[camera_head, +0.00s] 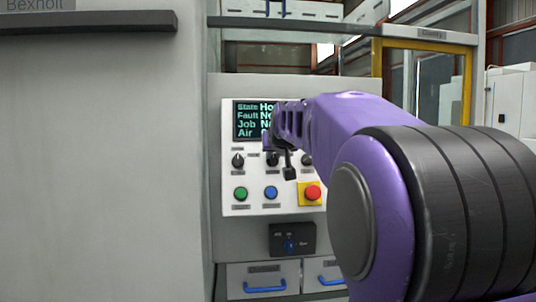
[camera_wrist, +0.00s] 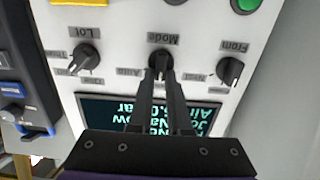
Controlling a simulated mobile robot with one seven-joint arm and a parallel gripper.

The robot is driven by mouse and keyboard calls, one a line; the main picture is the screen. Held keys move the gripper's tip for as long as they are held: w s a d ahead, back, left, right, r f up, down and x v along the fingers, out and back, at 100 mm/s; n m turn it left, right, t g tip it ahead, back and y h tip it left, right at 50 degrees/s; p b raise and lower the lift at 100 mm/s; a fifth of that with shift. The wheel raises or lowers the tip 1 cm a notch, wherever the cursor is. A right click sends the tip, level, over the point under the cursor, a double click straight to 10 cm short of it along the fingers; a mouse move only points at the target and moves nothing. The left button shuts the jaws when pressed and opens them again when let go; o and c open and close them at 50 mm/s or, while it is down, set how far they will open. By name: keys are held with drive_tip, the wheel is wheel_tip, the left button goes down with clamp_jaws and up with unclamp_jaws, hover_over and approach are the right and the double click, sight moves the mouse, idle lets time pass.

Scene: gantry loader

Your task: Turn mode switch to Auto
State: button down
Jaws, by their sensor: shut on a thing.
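The mode switch (camera_wrist: 160,60) is a small black rotary knob in the middle of the panel row in the wrist view, which shows the panel upside down. Its "Mode" label (camera_wrist: 163,40) is above it there, and a small label that looks like "Auto" (camera_wrist: 128,72) is to its left. My gripper (camera_wrist: 160,76) is shut on the knob, one dark finger on each side. In the head view the mode switch (camera_head: 272,160) is the middle knob, beside my purple arm.
The "Lot" knob (camera_wrist: 84,56) and the "From" knob (camera_wrist: 230,70) flank it closely. The display (camera_head: 257,120) is above the knobs. Below are a green button (camera_head: 240,193), a blue button (camera_head: 271,192) and a red emergency button (camera_head: 313,192). A grey cabinet wall (camera_head: 100,160) fills the left.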

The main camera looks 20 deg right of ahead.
drive_tip(key=shift+m, duration=0.3)
drive_tip(key=m, duration=0.7)
drive_tip(key=d+m, duration=0.1)
drive_tip(key=m, duration=0.3)
drive_tip(key=shift+s+d+f+p, duration=0.1)
drive_tip(key=shift+s+f+p, duration=0.1)
drive_tip(key=shift+f+p, duration=0.1)
idle(0.5)
drive_tip(key=c, duration=0.9)
unclamp_jaws()
drive_tip(key=shift+o, duration=0.2)
